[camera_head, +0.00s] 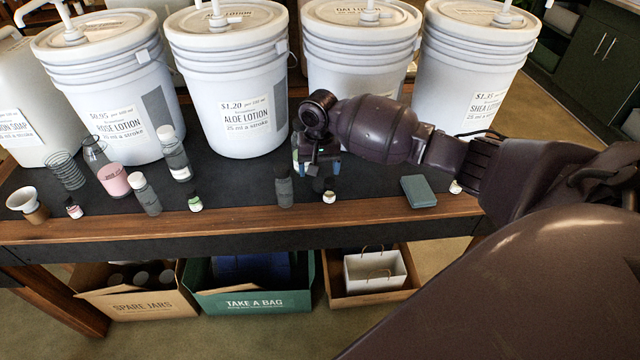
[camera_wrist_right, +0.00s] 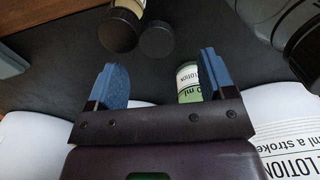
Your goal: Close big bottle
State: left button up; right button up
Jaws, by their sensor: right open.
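My right gripper (camera_head: 318,166) reaches down over the counter in front of the aloe and oat buckets. In the wrist view its two blue fingers (camera_wrist_right: 163,82) are spread apart. A bottle with a white label and green lower part (camera_wrist_right: 188,82) shows beside the right-hand finger, partly hidden by the gripper; I cannot tell whether they touch. Two round dark caps show beyond the fingertips: one (camera_wrist_right: 118,30) is over a pale body, the other (camera_wrist_right: 157,40) is beside it. In the head view a grey bottle (camera_head: 284,187) and a small dark-capped jar (camera_head: 328,190) stand nearby. My left gripper is out of view.
Large white pump buckets, including aloe lotion (camera_head: 232,85) and shea lotion (camera_head: 470,75), line the back. A grey-green block (camera_head: 418,191) lies right. Several bottles, a pink-filled jar (camera_head: 114,180) and a spring (camera_head: 66,170) stand left. The wooden front edge (camera_head: 240,217) is clear.

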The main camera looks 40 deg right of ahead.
aim_at(321, 182)
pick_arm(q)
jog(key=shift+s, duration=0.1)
pick_arm(e)
jog(key=shift+f, duration=0.4)
jog(key=f, duration=0.1)
jog(key=f+b, duration=0.1)
jog(key=f, duration=0.1)
jog(key=shift+d+f+b, duration=0.25)
jog(key=shift+f+b, duration=0.05)
jog(key=shift+f, duration=0.5)
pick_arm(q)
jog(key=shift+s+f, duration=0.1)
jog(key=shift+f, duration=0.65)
pick_arm(e)
jog(key=shift+c, duration=0.3)
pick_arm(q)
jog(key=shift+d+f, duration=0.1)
pick_arm(e)
jog(key=c, duration=0.9)
